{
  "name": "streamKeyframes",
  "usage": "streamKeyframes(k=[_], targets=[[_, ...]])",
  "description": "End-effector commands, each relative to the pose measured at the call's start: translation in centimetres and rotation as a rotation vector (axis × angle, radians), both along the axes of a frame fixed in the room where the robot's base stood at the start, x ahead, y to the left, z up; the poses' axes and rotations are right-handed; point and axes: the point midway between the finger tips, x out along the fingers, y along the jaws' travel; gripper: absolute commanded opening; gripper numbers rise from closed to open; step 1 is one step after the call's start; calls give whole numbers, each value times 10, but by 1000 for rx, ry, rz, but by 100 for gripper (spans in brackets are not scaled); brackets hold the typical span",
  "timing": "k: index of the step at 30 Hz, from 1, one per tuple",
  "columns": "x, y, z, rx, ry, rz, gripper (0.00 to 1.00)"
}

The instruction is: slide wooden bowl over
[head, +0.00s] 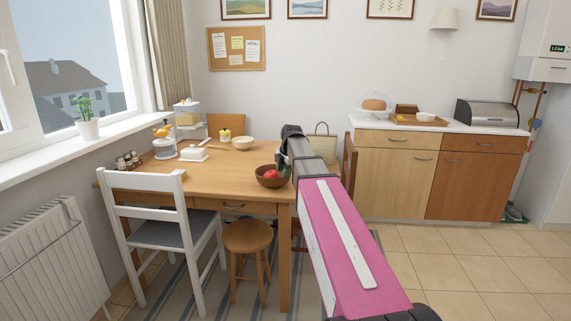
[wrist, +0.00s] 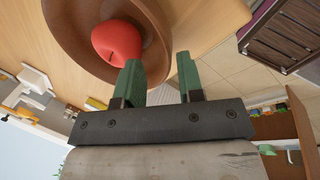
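A brown wooden bowl (head: 264,183) stands on the table (head: 222,181) near its front right edge, with a red apple (head: 271,175) inside. In the wrist view the bowl (wrist: 75,60) fills the upper left and the apple (wrist: 117,41) lies in it. My gripper (wrist: 160,72) is open, its two green fingers apart. The left finger overlaps the bowl's inside near the rim and the right finger shows just outside it. I cannot tell whether either touches the rim. In the head view my arm hides the fingers.
A white chair (head: 150,213) and a wooden stool (head: 247,237) stand in front. Bare tabletop lies left of the wooden bowl.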

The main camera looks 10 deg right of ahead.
Motion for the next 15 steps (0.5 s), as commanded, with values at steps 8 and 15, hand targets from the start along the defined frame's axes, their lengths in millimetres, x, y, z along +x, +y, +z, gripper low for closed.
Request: streamKeyframes(k=[8, 15], targets=[[11, 5, -39, 0, 2, 0, 35], [14, 7, -51, 0, 0, 0, 35]])
